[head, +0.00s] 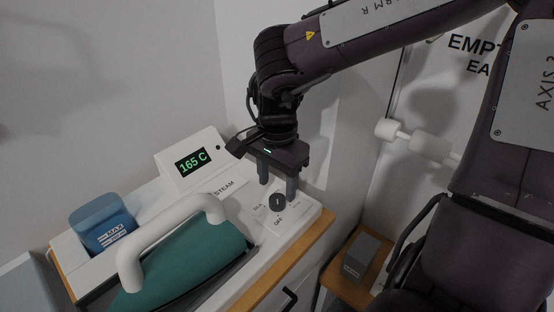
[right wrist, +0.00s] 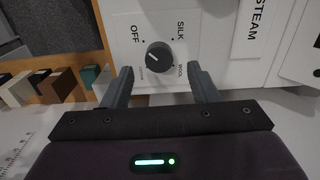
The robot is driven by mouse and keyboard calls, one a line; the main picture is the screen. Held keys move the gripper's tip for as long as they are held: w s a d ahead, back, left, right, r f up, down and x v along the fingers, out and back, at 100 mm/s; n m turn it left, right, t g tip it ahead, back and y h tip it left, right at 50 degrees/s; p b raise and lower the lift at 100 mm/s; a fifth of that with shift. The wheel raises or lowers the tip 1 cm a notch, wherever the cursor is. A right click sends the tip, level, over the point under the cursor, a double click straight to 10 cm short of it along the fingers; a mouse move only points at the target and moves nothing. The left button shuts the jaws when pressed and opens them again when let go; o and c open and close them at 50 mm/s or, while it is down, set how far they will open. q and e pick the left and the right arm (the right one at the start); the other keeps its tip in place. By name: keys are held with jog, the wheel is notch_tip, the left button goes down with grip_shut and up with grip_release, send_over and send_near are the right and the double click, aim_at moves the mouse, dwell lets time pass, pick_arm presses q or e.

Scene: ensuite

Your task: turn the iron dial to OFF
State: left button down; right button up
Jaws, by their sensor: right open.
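The iron dial (head: 277,202) is a dark round knob on the white panel (head: 302,218) at the right end of the iron station. In the right wrist view the dial (right wrist: 159,57) carries a short light pointer mark; I cannot tell which setting it marks. The OFF label (right wrist: 127,35) is at its upper left, SILK at its upper right, WOOL at its right. My right gripper (head: 277,185) is open above the dial, pointing down. In the right wrist view its fingertips (right wrist: 160,76) are either side of and just below the dial, apart from it. My left gripper is not in view.
A display (head: 193,161) reads 165 C. The iron (head: 190,262), teal with a white handle, and a blue tank (head: 103,222) stand left of the dial. A grey box (head: 366,254) sits on a wooden surface at lower right. A white wall is close behind.

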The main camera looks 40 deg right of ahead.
aim_at(277, 198)
jog(key=shift+r, duration=1.95)
jog(key=shift+r, duration=0.1)
